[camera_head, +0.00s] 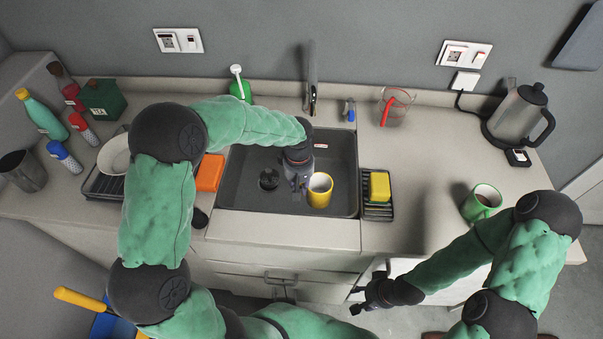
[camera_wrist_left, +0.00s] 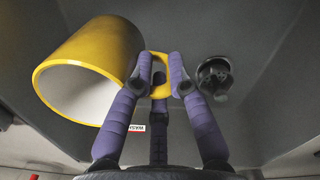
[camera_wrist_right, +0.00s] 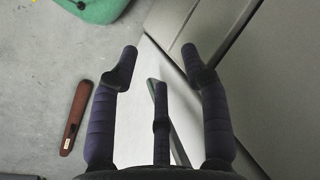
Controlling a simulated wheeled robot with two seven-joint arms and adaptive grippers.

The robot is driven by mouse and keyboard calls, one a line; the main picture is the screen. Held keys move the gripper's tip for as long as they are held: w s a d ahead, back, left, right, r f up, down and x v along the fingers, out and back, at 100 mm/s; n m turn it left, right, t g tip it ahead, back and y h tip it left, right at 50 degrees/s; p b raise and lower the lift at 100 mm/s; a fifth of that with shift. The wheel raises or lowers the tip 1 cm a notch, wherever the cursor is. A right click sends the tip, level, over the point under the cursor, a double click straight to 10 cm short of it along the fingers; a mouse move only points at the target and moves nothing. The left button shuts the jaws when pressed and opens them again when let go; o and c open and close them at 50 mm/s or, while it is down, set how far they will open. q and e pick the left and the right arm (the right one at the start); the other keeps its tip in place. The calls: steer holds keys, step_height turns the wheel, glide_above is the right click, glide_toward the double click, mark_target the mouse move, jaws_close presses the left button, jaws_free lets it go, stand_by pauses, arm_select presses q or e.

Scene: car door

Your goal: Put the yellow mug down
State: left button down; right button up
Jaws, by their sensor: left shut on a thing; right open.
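The yellow mug (camera_head: 320,191) is in the dark sink (camera_head: 250,190), toward its right side. Its white inside shows from above. In the left wrist view the mug (camera_wrist_left: 100,68) has its white opening toward the lower left and its handle (camera_wrist_left: 158,62) between my fingers. My left gripper (camera_head: 299,190) reaches down into the sink and is shut on the handle; its fingers (camera_wrist_left: 162,75) show on both sides of it. I cannot tell whether the mug touches the sink floor. My right gripper (camera_head: 360,299) is open and empty, low in front of the cabinets; its fingers (camera_wrist_right: 165,60) are spread.
The sink drain (camera_head: 268,180) lies left of the mug. A yellow sponge (camera_head: 380,186) sits on a rack right of the sink. The faucet (camera_head: 312,85) stands behind. A green mug (camera_head: 482,202) and kettle (camera_head: 518,118) stand at the right. The counter between sponge and green mug is clear.

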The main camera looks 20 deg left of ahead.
arm_select(q)
step_height(320, 180, down, 7)
steer(key=shift+f+b, duration=0.2)
steer(key=shift+b, duration=0.75)
steer(key=w, duration=0.3)
steer(key=w+a+b, duration=0.1)
steer(key=w, duration=0.2)
steer(key=w+a, duration=0.1)
steer(key=w, duration=0.3)
steer(key=shift+a+r+b, duration=0.2)
steer(key=shift+r+b, duration=0.1)
steer(key=w, duration=0.2)
steer(key=b, duration=0.1)
steer(key=shift+w+a+f, duration=0.3)
steer(key=shift+w+a, duration=0.05)
steer(key=shift+w, duration=0.05)
steer(key=shift+f, duration=0.25)
steer(key=shift+f, duration=0.15)
steer(key=c, duration=1.2)
jaws_free()
steer(key=shift+s, duration=0.1)
step_height(320, 180, up, 8)
steer(key=p, duration=0.2)
steer(key=shift+f, duration=0.15)
